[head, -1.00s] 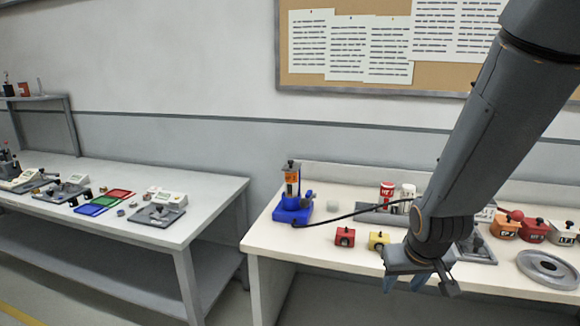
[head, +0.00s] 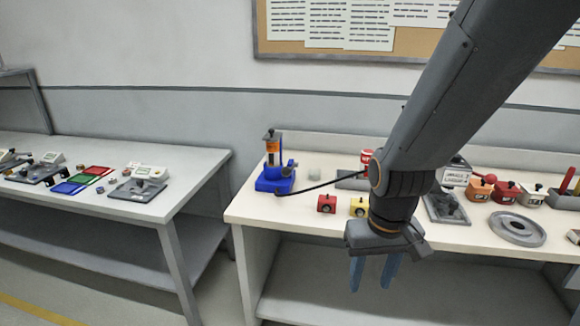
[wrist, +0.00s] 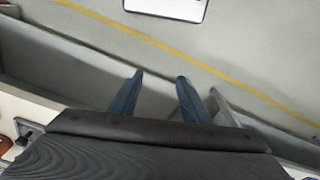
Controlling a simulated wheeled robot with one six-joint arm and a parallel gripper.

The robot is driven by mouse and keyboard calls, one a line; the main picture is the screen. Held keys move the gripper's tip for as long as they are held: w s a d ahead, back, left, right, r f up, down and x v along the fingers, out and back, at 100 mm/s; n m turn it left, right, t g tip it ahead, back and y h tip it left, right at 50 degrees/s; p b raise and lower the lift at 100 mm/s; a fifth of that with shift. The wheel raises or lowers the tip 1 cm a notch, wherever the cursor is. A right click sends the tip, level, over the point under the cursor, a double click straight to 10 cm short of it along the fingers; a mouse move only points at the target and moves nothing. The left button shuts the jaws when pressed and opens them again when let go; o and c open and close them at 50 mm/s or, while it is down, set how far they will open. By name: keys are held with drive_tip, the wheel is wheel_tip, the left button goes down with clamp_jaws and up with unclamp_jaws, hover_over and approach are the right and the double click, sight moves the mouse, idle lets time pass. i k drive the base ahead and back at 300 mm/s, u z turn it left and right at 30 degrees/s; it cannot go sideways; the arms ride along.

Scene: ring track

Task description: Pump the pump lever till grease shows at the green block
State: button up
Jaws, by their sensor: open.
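The grease pump (head: 273,168) stands upright on the right bench, with a blue base and an orange-labelled cylinder. A short dark-and-blue part at its right side may be the pump lever (head: 290,168); it is too small to be sure. A black hose (head: 318,186) runs right from the pump. A red block (head: 326,203) and a yellow block (head: 359,206) sit near the front edge. I see no green block; my arm covers the bench right of the yellow one. My gripper (head: 371,274) is open and empty, pointing down in front of the bench, right of the pump. Its fingers also show in the wrist view (wrist: 160,80).
Labelled pots (head: 506,191) and a grey ring (head: 517,228) occupy the bench's right part. A left table (head: 190,165) holds coloured trays (head: 83,180) and instruments. A gap separates the two tables. The bench's lower shelf (head: 310,285) is bare.

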sight(285, 172)
drive_tip(key=u, duration=0.55)
drive_tip(key=k, duration=0.65)
drive_tip(key=u, duration=0.7)
drive_tip(key=i, duration=0.7)
drive_tip(key=z, duration=0.5)
drive_tip(key=i, duration=0.6)
drive_tip(key=z, duration=0.95)
drive_tip(key=i, duration=0.25)
drive_tip(key=z, duration=0.25)
